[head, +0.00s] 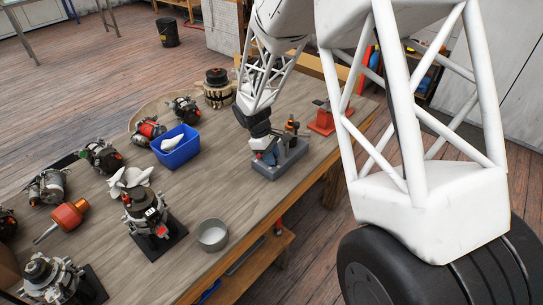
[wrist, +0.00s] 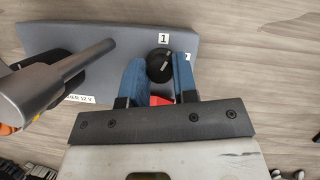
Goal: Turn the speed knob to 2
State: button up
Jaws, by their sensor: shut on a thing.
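The speed knob (wrist: 160,65) is a round black knob with a light pointer mark, on a grey control box (wrist: 205,42). A white label "1" (wrist: 163,39) is just above the knob. In the head view my gripper (head: 267,157) is down at the grey box (head: 286,168), and the knob cannot be made out there.
A thick grey lever (wrist: 75,65) rises beside my gripper, left of the knob. A red part (wrist: 160,100) shows between the fingers. A blue bin (head: 178,152), a metal cup (head: 212,236), a red stand (head: 322,120) and several alternators share the wooden bench.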

jog(key=shift+m+g+y, duration=0.3)
jog(key=shift+m+g, duration=0.1)
jog(key=shift+m, duration=0.9)
jog(key=o, duration=0.9)
jog(key=shift+o, duration=0.2)
jog(key=v, duration=0.7)
jog(key=shift+w+r, duration=0.2)
jog(key=shift+r, duration=0.15)
